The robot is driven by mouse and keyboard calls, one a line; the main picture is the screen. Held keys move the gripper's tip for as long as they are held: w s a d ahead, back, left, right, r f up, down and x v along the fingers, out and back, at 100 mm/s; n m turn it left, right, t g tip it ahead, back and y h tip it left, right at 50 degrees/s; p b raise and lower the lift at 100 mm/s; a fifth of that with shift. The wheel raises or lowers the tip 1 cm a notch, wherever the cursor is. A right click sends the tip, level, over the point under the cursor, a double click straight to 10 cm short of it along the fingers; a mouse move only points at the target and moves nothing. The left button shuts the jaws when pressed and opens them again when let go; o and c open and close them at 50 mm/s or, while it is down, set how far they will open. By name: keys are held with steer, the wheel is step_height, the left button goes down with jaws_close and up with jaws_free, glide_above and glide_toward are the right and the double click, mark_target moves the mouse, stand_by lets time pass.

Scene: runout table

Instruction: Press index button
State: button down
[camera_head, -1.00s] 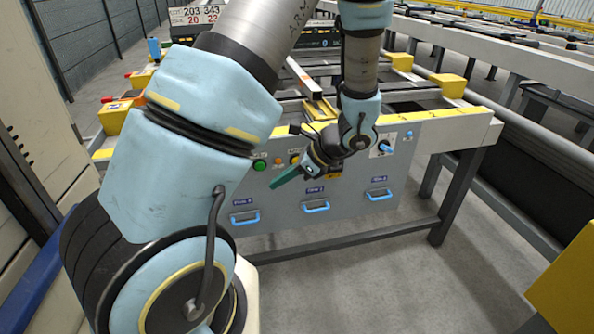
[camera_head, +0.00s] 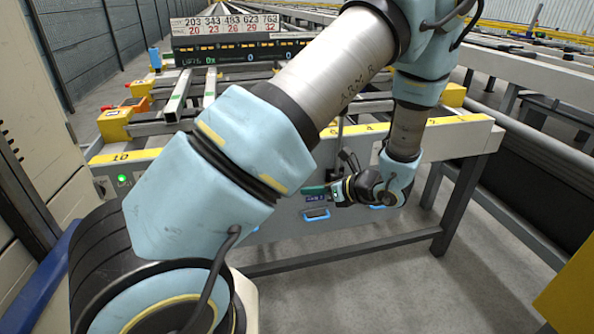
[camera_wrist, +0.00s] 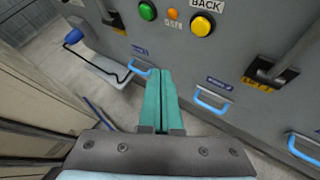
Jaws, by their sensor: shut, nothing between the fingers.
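The front panel (camera_wrist: 240,45) of the runout table fills much of the wrist view. It carries a green button (camera_wrist: 147,10) at the top edge and a yellow button (camera_wrist: 201,25) under a "BACK" label. A small orange light or button (camera_wrist: 173,13) sits between them. I can read no "index" label; the area above the green button is cut off. My gripper (camera_wrist: 158,72) has teal fingers closed together and empty, pointing toward the panel below these buttons, apart from them. In the head view my gripper (camera_head: 316,190) is in front of the panel, and my arm hides these buttons.
Blue drawer handles (camera_wrist: 212,101) stick out along the lower panel. A dark switch (camera_wrist: 268,72) with a yellow label is at the right. A lit green lamp (camera_head: 122,178) shows at the table's left end. A number display (camera_head: 226,25) stands behind the table.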

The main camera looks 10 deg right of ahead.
steer(key=w+a, duration=0.1)
steer(key=w, duration=0.6)
steer(key=shift+w, duration=0.35)
steer(key=shift+w, duration=0.1)
stand_by(1.7)
steer(key=shift+w, duration=0.3)
